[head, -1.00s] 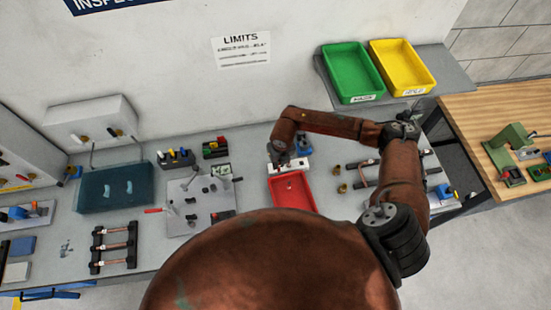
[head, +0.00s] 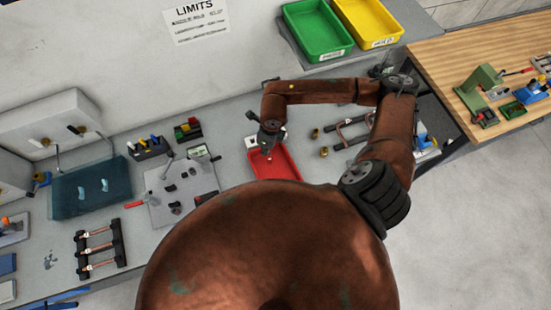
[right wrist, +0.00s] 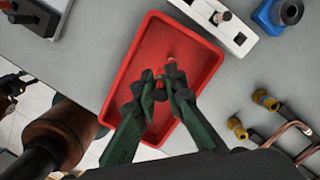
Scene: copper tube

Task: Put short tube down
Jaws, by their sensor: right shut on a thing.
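My right gripper (head: 270,130) is over the back part of a red tray (head: 285,165) on the grey bench. In the right wrist view, its green and dark fingers (right wrist: 161,86) reach down over the red tray (right wrist: 140,65) and are nearly together. The short tube is mostly hidden by the fingertips; only a small reddish bit shows between them. A small pale pink spot (right wrist: 171,59) shows beyond the fingertips; I cannot tell whether it is a tube end. My left gripper is not in view.
A white block (right wrist: 225,20) stands behind the tray, with a blue fitting (right wrist: 278,14) beside it. Brass fittings (right wrist: 237,127) and bent copper tubes (right wrist: 292,138) lie to the right. A grey plate fixture (head: 180,185) stands left of the tray.

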